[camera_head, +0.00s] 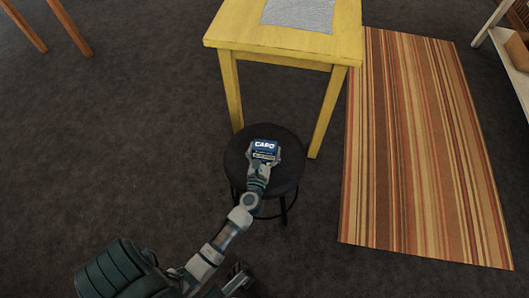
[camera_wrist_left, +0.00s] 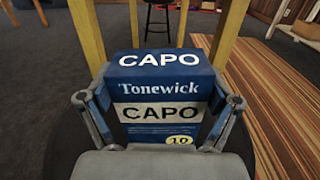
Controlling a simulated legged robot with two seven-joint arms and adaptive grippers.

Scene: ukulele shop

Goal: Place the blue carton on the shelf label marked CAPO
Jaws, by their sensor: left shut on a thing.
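The blue carton (camera_head: 266,146) has CAPO in white on its upper face. In the left wrist view, the carton (camera_wrist_left: 160,88) also shows the words Tonewick and CAPO and a yellow round mark with a number. My left gripper (camera_head: 263,158) is shut on the carton, with one finger on each side of it in the left wrist view (camera_wrist_left: 155,108). The carton is over the seat of a round black stool (camera_head: 289,175); I cannot tell whether it touches the seat. A separate shelf label marked CAPO is not visible.
A yellow table (camera_head: 235,30) with a grey sheet (camera_head: 298,14) on top stands just behind the stool. A striped rug (camera_head: 420,150) lies at the right. A white shelf (camera_head: 510,60) is at the upper right edge.

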